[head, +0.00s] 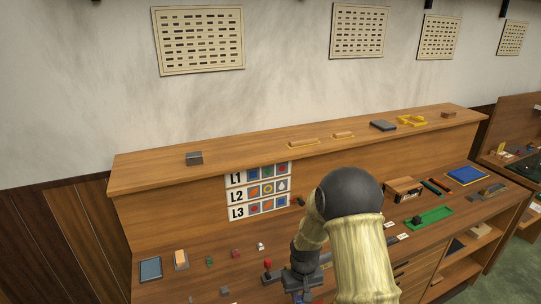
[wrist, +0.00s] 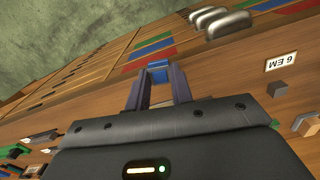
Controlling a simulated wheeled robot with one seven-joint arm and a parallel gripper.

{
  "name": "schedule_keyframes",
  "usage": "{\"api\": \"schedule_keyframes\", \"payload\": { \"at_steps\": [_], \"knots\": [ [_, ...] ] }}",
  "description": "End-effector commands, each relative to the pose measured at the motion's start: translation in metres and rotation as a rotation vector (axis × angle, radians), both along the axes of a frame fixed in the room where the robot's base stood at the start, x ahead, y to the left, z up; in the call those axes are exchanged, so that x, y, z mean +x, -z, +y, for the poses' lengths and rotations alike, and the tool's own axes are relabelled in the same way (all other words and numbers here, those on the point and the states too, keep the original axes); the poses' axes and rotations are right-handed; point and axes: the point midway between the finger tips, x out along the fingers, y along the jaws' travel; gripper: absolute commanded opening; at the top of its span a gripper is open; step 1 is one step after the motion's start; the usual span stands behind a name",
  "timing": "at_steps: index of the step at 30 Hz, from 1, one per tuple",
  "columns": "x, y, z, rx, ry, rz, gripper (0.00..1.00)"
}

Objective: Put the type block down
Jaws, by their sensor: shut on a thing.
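My gripper (wrist: 157,78) is shut in the wrist view, with a small block (wrist: 157,67) between its fingertips. The block shows a blue face, and I take it to be the type block. The fingers hide much of its sides, and I cannot tell whether it touches the surface below. In the head view my gripper (head: 302,287) is low in the middle, over the front part of the wooden bench (head: 215,265). My arm stands in front of it, and the held block cannot be made out there.
A sign with rows L1, L2 and L3 (head: 258,190) is on the bench's back panel. Small coloured pieces, a blue-grey pad (head: 150,269) and a green tray (head: 430,217) lie on the bench.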

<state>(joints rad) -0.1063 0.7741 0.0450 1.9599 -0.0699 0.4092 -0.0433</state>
Motion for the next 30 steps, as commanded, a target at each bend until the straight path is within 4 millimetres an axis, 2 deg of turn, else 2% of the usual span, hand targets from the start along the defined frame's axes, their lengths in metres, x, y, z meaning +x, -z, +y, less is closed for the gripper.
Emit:
{"api": "schedule_keyframes", "payload": {
  "at_steps": [9,12,30],
  "knots": [
    [-0.015,0.068,-0.051,-0.003,0.191,0.006,0.00],
    [-0.020,0.082,-0.058,-0.004,0.228,0.004,0.00],
    [-0.020,0.086,-0.064,-0.004,0.250,-0.001,0.00]
  ]
}}
